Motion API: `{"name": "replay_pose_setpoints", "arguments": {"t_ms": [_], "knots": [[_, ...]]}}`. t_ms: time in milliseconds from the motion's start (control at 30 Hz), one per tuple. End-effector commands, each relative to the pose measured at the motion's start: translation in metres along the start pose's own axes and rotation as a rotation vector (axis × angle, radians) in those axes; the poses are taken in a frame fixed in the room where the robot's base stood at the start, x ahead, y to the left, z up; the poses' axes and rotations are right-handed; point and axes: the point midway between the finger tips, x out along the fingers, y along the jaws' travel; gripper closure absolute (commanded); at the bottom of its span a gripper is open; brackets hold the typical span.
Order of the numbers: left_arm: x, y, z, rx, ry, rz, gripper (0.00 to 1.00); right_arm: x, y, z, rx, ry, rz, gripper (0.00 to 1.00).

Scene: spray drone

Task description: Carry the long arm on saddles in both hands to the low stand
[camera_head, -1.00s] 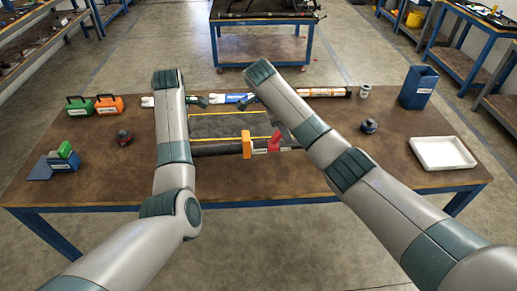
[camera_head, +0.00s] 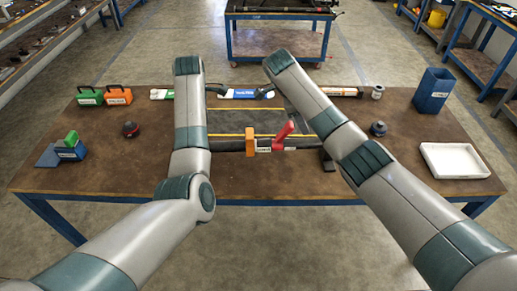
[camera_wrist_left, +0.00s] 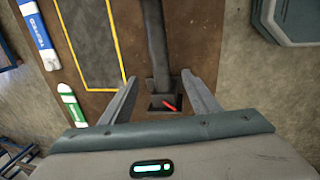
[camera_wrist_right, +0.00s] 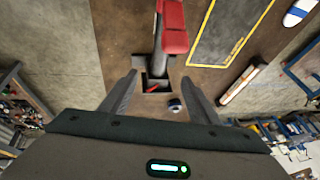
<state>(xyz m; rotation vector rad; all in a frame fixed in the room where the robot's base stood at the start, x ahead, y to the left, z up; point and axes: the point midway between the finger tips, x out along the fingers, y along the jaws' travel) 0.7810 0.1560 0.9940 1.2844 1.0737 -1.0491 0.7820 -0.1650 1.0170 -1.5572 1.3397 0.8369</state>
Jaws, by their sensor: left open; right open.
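The long arm (camera_head: 290,149) is a dark tube lying along the near middle of the table, with an orange clamp (camera_head: 250,141) and a red lever (camera_head: 284,131) on it. A dark saddle (camera_head: 328,160) shows near its right end. In the left wrist view the tube (camera_wrist_left: 155,45) runs to a dark saddle (camera_wrist_left: 157,106) between the fingers of my open, empty left gripper (camera_wrist_left: 158,80). In the right wrist view another saddle (camera_wrist_right: 140,82) lies between the fingers of my open, empty right gripper (camera_wrist_right: 160,76). I cannot tell which thing is the low stand.
Behind the table (camera_head: 130,185) stands a blue-framed cart (camera_head: 230,42) with dark parts on top. A white tray (camera_head: 452,172) and blue bin (camera_head: 433,90) are at right. Green and orange cases (camera_head: 118,96) are at left. A yellow-lined dark mat (camera_head: 235,120) lies beyond the tube.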

Motion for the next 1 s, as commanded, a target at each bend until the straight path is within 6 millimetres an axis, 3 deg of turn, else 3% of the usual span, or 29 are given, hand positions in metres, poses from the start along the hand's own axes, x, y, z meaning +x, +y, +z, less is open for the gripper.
{"name": "replay_pose_setpoints", "arguments": {"t_ms": [267, 800, 1000], "knots": [[0.029, -0.001, -0.001, 0.001, 0.0, -0.004, 0.44, 0.029, 0.001, -0.001, 0.0, 0.002, 0.003, 0.44], [0.113, -0.001, -0.001, 0.001, 0.0, -0.004, 0.44, 0.113, 0.001, -0.001, 0.0, 0.003, 0.003, 0.44], [0.135, 0.0, -0.001, 0.001, 0.001, -0.003, 0.44, 0.135, 0.001, 0.0, 0.0, 0.001, 0.003, 0.44]]}}
